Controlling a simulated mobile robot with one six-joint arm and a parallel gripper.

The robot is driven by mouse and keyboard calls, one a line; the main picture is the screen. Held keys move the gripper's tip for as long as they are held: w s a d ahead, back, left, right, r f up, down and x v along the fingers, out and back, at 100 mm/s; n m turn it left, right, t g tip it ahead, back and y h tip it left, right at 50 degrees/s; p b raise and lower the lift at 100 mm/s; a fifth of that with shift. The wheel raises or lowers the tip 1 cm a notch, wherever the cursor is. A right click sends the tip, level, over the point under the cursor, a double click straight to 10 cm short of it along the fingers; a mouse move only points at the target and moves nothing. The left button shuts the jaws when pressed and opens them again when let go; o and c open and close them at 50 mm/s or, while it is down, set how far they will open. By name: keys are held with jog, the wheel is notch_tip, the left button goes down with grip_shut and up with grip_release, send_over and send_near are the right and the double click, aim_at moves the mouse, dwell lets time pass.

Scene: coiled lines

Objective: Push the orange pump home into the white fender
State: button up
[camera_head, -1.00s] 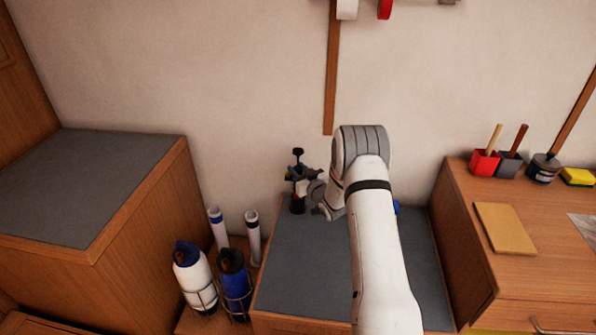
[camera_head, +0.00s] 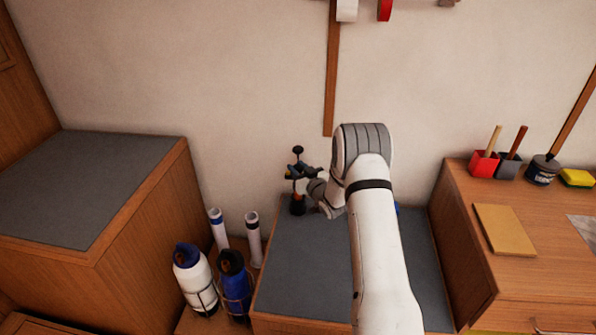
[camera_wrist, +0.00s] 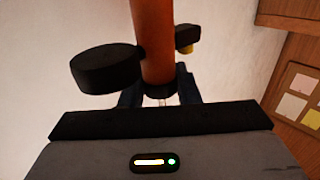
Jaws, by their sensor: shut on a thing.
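The orange pump (camera_head: 298,200) is upright at the back left of the grey-topped low cabinet, with a black knob above it. In the wrist view its orange barrel (camera_wrist: 154,45) fills the top middle, with a black round part at its left. My gripper (camera_head: 299,173) is shut on the pump; its dark blue fingers (camera_wrist: 160,97) show low on either side of it. The exact contact is partly hidden by my gripper's body. The white fender (camera_head: 194,275), with a blue top, stands in a wire holder at the lower left, well apart from the pump.
A blue fender (camera_head: 235,287) stands right beside the white one, with two white tubes (camera_head: 254,240) behind them. A higher grey-topped cabinet (camera_head: 85,185) is at the left. A wooden bench (camera_head: 515,270) with small pots stands at the right. The grey low top (camera_head: 310,265) is largely clear.

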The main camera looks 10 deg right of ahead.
aim_at(300, 153)
jog(key=shift+r+p, duration=0.95)
jog(key=shift+r, duration=2.65)
jog(key=shift+a, duration=0.1)
jog(key=s+a+r+n+g+y+b, duration=0.1)
jog(key=s+a+y, duration=0.15)
jog(key=a, duration=0.85)
jog(key=s+a+n+y, duration=0.1)
jog(key=s+a, duration=0.3)
jog(key=a, duration=0.7)
jog(key=s+a+r+n+g+y, duration=0.1)
jog(key=s+a, duration=0.6)
jog(key=a, duration=0.2)
jog(key=s+a+n+g+y, duration=0.1)
jog(key=s+a+g, duration=0.1)
jog(key=s+a, duration=0.55)
jog(key=shift+w+a+f+b, duration=0.25)
jog(key=shift+a+f+b, duration=0.05)
jog(key=shift+f, duration=0.45)
jog(key=shift+w+a+f+b, duration=0.25)
jog(key=shift+f+b, duration=0.05)
jog(key=shift+f, duration=0.4)
jog(key=shift+w+a+f+b, duration=0.25)
jog(key=shift+a+f+b, duration=0.05)
jog(key=shift+f, duration=0.45)
jog(key=shift+f+b, duration=0.4)
jog(key=shift+b, duration=1.65)
